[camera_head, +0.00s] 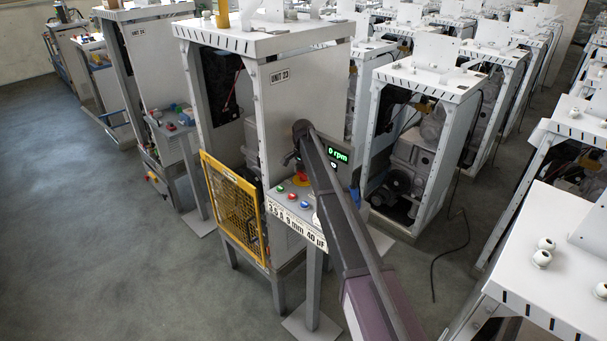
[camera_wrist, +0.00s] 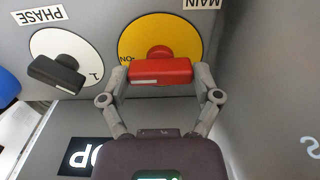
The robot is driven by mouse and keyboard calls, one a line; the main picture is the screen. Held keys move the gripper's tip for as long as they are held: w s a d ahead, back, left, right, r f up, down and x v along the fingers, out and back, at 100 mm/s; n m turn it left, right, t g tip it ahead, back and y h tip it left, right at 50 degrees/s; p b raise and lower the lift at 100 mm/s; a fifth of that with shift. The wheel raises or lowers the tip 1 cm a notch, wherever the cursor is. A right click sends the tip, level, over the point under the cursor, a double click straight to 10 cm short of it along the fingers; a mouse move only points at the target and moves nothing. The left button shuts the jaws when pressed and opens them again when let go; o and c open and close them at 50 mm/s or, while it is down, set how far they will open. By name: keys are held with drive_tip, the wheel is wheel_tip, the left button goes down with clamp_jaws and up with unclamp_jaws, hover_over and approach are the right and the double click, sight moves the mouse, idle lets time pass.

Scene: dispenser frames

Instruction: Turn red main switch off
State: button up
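The red main switch (camera_wrist: 160,71) is a red bar handle on a round yellow plate (camera_wrist: 185,30), under a MAIN label. Its handle lies across the picture, with its white mark at the left end, on the side of the ON marking. My gripper (camera_wrist: 163,75) has one finger at each end of the red handle. Both fingertips appear to touch it. In the head view my wrist reaches the side of the UNIT 23 cabinet (camera_head: 277,118).
A black PHASE knob (camera_wrist: 57,74) sits on a white disc left of the red switch. A grey wall (camera_wrist: 270,90) stands close on the right. A display (camera_head: 338,155) reads 0 rpm. Coloured push buttons (camera_head: 292,196) and a yellow mesh guard (camera_head: 232,210) are nearby.

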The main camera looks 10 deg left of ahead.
drive_tip(key=shift+c, duration=1.4)
drive_tip(key=shift+d, duration=0.15)
